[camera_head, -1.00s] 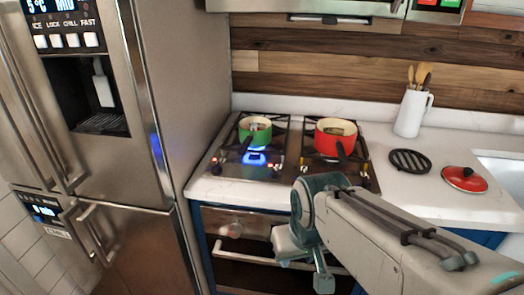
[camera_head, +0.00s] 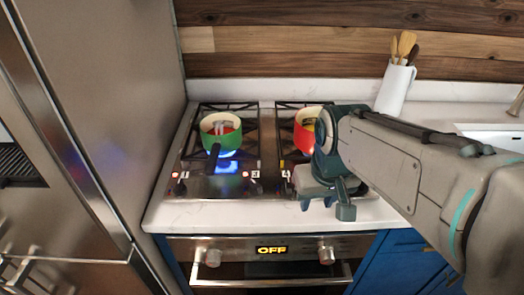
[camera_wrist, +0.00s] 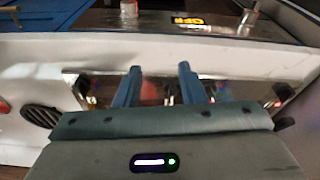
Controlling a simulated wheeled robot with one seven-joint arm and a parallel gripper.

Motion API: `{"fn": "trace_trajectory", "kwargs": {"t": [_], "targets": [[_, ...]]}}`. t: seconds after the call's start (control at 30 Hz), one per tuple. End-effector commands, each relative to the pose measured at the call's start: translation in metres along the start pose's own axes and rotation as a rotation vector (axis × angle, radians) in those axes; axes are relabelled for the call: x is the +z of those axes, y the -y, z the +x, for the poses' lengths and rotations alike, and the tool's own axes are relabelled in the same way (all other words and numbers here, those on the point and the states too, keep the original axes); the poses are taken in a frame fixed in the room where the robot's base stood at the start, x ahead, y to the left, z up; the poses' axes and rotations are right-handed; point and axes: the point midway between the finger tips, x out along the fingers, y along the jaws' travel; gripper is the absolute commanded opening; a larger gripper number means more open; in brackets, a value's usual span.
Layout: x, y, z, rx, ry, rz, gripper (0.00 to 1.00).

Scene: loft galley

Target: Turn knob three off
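The stove's control panel (camera_head: 215,187) runs along the front of the two burner plates, with small knobs and red lights. Knobs show at the left end (camera_head: 181,176) and left of centre (camera_head: 247,175). Red light also shows beside my gripper, where small labels are too small to read surely. I cannot tell which knob is three; my arm hides part of the right panel. My gripper (camera_head: 328,200) is over the panel's right part. In the wrist view its two fingers (camera_wrist: 159,72) are apart, with a blurred reddish patch between them. No knob is clearly held.
A green pot (camera_head: 213,139) sits over a blue glow on the left burner. A red pot (camera_head: 302,139) on the right burner is partly hidden by my arm. The oven display (camera_head: 271,250) reads OFF. A utensil jug (camera_head: 394,90) stands behind; the fridge (camera_head: 135,110) is left.

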Motion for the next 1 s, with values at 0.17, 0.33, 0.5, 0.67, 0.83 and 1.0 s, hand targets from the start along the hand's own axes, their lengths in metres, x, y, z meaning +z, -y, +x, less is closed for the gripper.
{"fn": "trace_trajectory", "kwargs": {"t": [0.17, 0.33, 0.5, 0.67, 0.83, 1.0], "targets": [[-0.072, 0.029, -0.015, -0.020, 0.076, -0.171, 0.36], [-0.127, 0.062, -0.017, -0.039, 0.139, -0.317, 0.36], [-0.159, 0.089, -0.013, -0.053, 0.181, -0.418, 0.36], [-0.171, 0.100, -0.009, -0.059, 0.197, -0.459, 0.36], [-0.168, 0.102, 0.006, -0.060, 0.203, -0.465, 0.36], [-0.161, 0.102, 0.038, -0.060, 0.204, -0.463, 0.36]]}}
